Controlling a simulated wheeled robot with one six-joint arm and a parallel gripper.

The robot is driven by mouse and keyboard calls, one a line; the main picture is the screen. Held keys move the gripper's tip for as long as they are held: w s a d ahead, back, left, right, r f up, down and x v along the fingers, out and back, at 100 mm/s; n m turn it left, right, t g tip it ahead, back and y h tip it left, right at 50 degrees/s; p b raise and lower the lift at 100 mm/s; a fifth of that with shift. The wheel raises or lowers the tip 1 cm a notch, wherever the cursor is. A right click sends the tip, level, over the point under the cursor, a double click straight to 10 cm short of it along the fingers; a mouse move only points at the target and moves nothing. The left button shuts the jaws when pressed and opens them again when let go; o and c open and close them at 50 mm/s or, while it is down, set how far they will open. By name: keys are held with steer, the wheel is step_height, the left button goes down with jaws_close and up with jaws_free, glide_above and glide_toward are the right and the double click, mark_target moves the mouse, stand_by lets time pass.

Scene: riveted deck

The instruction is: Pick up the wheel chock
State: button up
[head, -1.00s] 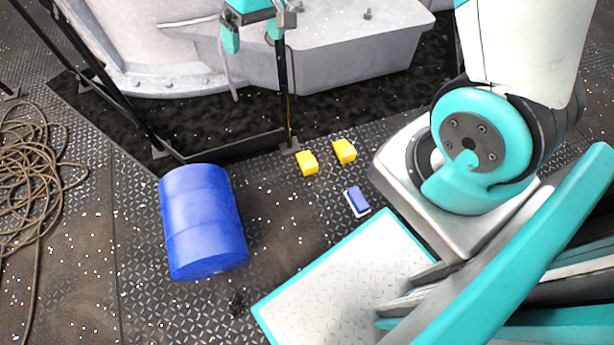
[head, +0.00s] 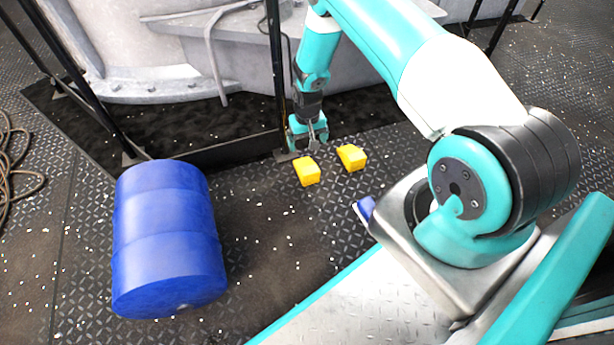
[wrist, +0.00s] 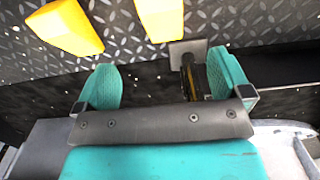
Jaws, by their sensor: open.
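Two yellow wedge-like blocks, which look like wheel chocks, lie on the deck in the head view: a left chock (head: 307,171) and a right chock (head: 352,157). They are apart from each other. In the wrist view the same two show at the top edge, partly cut off: one chock (wrist: 160,18) beside a post's foot plate and the other chock (wrist: 66,27) to its left. My gripper (head: 308,137) is open and empty, just behind the left chock and apart from both. Its spread fingers (wrist: 164,82) show in the wrist view.
A dark post (head: 277,80) with a foot plate stands close by my gripper; the post also shows near a finger in the wrist view (wrist: 190,72). A small blue-and-white object (head: 365,208) is partly hidden by my base. Deck before the chocks is clear.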

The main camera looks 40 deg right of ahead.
mark_target(307, 165)
step_height(307, 165, down, 8)
steer(key=b, duration=0.4)
steer(key=shift+f, duration=0.2)
steer(key=f+b, duration=0.5)
steer(key=shift+s+a+f, duration=0.15)
steer(key=shift+a, duration=0.05)
steer(key=shift+c, duration=0.3)
steer(key=c, duration=1.1)
